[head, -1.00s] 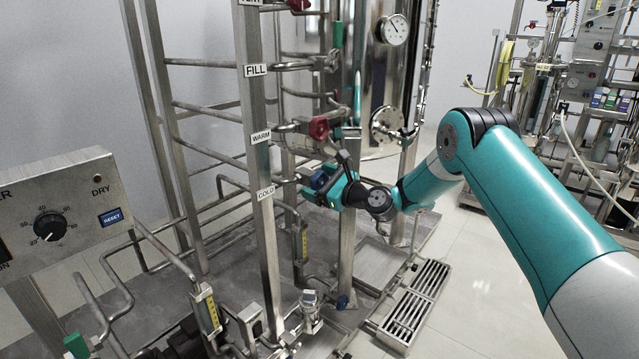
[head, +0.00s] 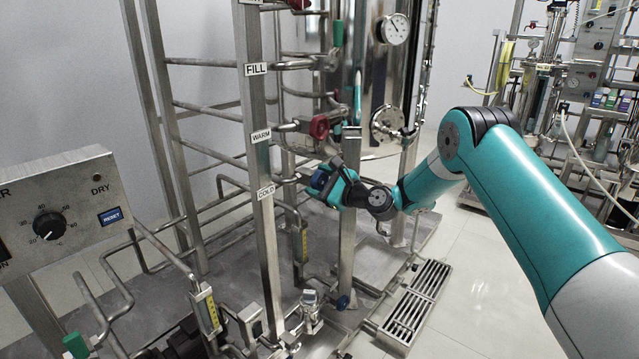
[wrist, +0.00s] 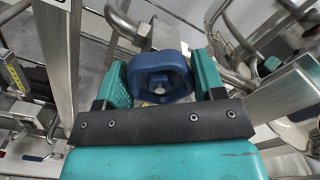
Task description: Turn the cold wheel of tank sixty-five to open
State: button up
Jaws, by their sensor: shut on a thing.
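The blue cold wheel (head: 320,180) sits on the pipe at the height of the COLD label (head: 265,192). In the wrist view the wheel (wrist: 160,74) lies between the two teal fingers of my gripper (wrist: 160,85), which is shut on its rim. In the head view my gripper (head: 328,186) reaches the wheel from the right, and its wrist is tilted. The far side of the wheel and its stem are partly hidden. No tank number is readable here.
A red wheel (head: 319,127) by the WARM label (head: 261,136) is just above my gripper. A steel upright (head: 348,240) stands close by. A control box (head: 65,205) is at the left. A floor grate (head: 415,300) lies below, with open floor to the right.

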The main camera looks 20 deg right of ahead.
jog(key=n+b, duration=0.2)
jog(key=n, duration=0.4)
jog(key=shift+f, duration=0.2)
jog(key=n+b, duration=0.3)
jog(key=n, duration=0.3)
jog(key=shift+n+b, duration=0.4)
jog(key=n+b, duration=0.3)
jog(key=shift+f+n, duration=0.1)
jog(key=shift+n, duration=0.2)
jog(key=n+b, duration=0.3)
jog(key=shift+n, duration=0.3)
jog(key=n+b, duration=0.3)
jog(key=shift+n+b, duration=1.1)
jog(key=shift+n, duration=0.1)
jog(key=shift+r, duration=0.2)
jog(key=o, duration=0.9)
